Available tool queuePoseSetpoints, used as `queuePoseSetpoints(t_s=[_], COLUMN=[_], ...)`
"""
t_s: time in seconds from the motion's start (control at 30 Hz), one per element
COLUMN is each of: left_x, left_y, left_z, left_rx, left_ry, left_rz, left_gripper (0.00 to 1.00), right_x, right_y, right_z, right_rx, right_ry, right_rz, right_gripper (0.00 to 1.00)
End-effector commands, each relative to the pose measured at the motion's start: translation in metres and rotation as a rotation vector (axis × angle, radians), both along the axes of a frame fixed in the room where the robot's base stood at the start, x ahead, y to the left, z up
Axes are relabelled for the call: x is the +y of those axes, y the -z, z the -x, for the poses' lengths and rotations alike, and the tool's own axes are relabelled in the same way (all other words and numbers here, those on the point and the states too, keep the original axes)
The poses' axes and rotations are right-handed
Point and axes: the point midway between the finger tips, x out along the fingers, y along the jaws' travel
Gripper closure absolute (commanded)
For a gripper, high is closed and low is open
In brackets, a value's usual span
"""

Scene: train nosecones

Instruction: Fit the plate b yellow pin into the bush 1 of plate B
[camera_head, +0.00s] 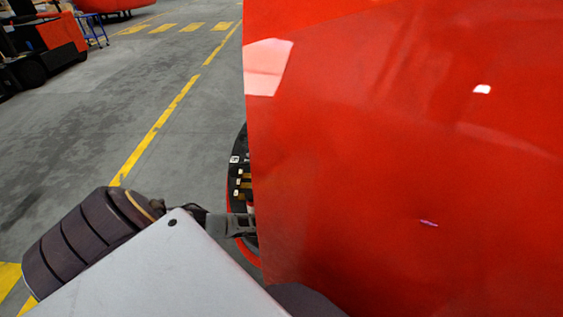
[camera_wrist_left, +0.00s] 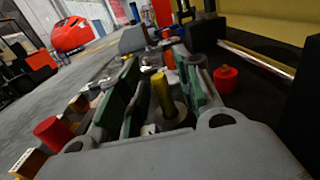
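In the left wrist view a yellow pin (camera_wrist_left: 162,95) stands between the two green-padded fingers of my left gripper (camera_wrist_left: 158,88). A grey round base or bush (camera_wrist_left: 170,116) shows at the pin's near end; I cannot tell how the two are joined. The fingers look apart, with gaps beside the pin. In the head view my left gripper (camera_head: 240,225) reaches in beside a dark plate (camera_head: 236,180) with small yellowish pieces, partly hidden behind a red shell. I cannot tell which bush is bush 1. My right gripper is not in view.
The large red nosecone shell (camera_head: 400,150) fills the right of the head view and hides much. Red pieces (camera_wrist_left: 225,78) (camera_wrist_left: 52,132) stand on either side of the gripper. A forklift-like red vehicle (camera_head: 60,35) is far left.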

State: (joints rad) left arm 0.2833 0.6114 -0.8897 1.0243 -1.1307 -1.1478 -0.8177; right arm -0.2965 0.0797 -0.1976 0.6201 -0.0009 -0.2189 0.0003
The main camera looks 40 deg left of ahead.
Motion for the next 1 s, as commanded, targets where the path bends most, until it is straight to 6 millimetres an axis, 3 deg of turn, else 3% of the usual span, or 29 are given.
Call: queuePoseSetpoints(t_s=[0.27,0.7,1.0], left_x=[-0.01,-0.041,-0.048], left_y=[-0.002,-0.002,-0.002], left_z=[0.012,0.049,0.057], left_rx=[0.0,0.0,0.0], left_ry=[0.001,0.0,0.0], left_rz=[0.001,0.001,0.0], left_gripper=[0.66,0.66,0.66], right_x=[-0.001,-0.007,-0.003], right_y=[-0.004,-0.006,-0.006], right_z=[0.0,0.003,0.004], right_rx=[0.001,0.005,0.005], right_ry=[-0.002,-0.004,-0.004], right_rz=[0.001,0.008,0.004], right_gripper=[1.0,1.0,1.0])
